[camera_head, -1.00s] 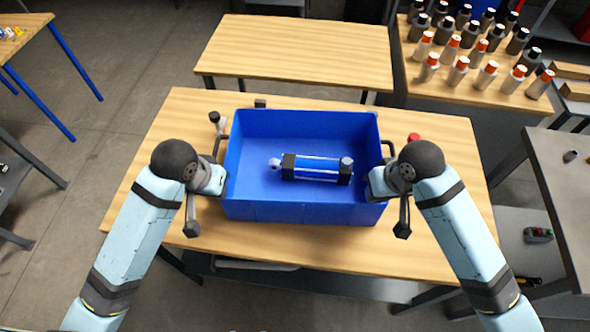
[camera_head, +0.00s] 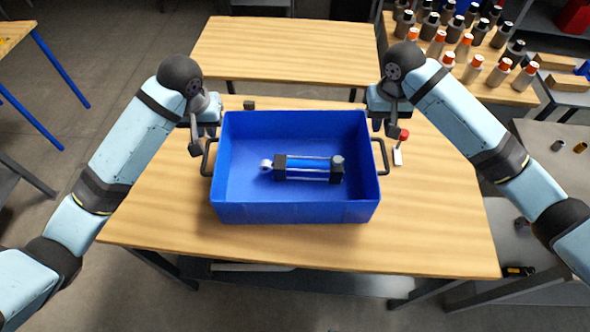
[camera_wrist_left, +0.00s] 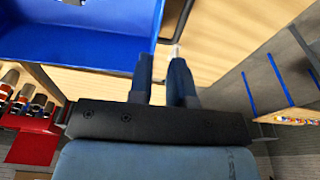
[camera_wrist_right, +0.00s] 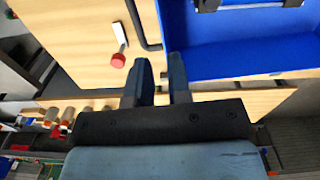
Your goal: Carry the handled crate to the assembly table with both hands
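The blue handled crate (camera_head: 295,212) stands upright on a wooden table (camera_head: 440,235), with a blue and black cylinder (camera_head: 308,168) lying inside. Its black handles, left (camera_head: 207,158) and right (camera_head: 384,157), show at its sides. My left gripper (camera_head: 204,130) is beyond the left handle, near the crate's far left corner. In the left wrist view its fingers (camera_wrist_left: 163,62) are parted, with the handle (camera_wrist_left: 184,20) ahead and nothing gripped. My right gripper (camera_head: 383,122) is at the crate's far right corner. Its fingers (camera_wrist_right: 160,72) are parted and empty, beside the right handle (camera_wrist_right: 137,25).
A small red-topped item (camera_head: 402,146) lies right of the crate. A black block (camera_head: 249,105) sits behind it. An empty wooden table (camera_head: 290,50) stands beyond. Several bottles (camera_head: 470,60) stand on a table at the far right. The table's front strip is clear.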

